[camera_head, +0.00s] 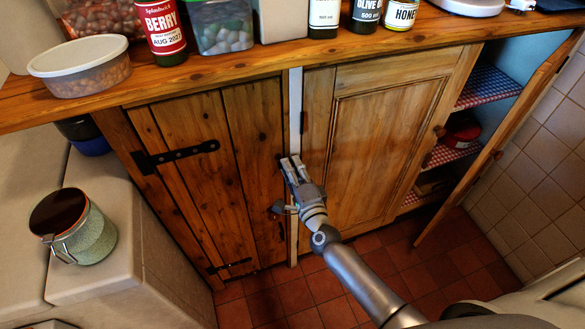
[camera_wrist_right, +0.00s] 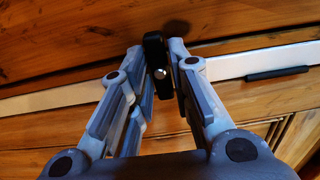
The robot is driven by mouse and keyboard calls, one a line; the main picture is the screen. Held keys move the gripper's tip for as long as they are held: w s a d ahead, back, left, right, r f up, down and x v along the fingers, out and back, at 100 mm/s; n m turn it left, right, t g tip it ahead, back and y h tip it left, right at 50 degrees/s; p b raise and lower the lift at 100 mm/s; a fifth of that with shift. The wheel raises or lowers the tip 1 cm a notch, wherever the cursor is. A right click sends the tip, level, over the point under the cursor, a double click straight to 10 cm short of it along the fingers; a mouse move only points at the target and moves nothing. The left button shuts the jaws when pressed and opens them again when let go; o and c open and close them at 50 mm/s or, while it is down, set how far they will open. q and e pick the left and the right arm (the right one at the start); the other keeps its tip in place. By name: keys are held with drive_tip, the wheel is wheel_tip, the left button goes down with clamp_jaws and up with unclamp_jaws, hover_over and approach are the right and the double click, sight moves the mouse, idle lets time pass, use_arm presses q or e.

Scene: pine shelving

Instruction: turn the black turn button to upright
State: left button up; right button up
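The black turn button (camera_wrist_right: 155,52) shows in the right wrist view, with a bright round screw head on it. Its long side lies across the pale strip between the doors, so it is not in line with the strip. My right gripper (camera_wrist_right: 160,60) has one finger on each side of it, and both fingers appear to touch it. In the head view my right gripper (camera_head: 291,163) is at the strip between the two doors and hides the button. My left gripper is in neither view.
A plank door (camera_head: 195,150) with black hinges and a panelled door (camera_head: 380,150) flank the pale strip (camera_head: 295,100). A second dark bar (camera_wrist_right: 275,74) lies along the strip. At right a cabinet door (camera_head: 500,140) stands open. Jars and tubs line the counter (camera_head: 215,68).

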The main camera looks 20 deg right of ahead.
clamp_jaws()
drive_tip(key=shift+n, duration=0.3)
drive_tip(key=n+p, duration=0.6)
drive_tip(key=n, duration=1.1)
drive_tip(key=shift+f+n, duration=0.1)
drive_tip(key=shift+n, duration=0.2)
drive_tip(key=o, duration=0.6)
unclamp_jaws()
drive_tip(key=shift+c, duration=0.2)
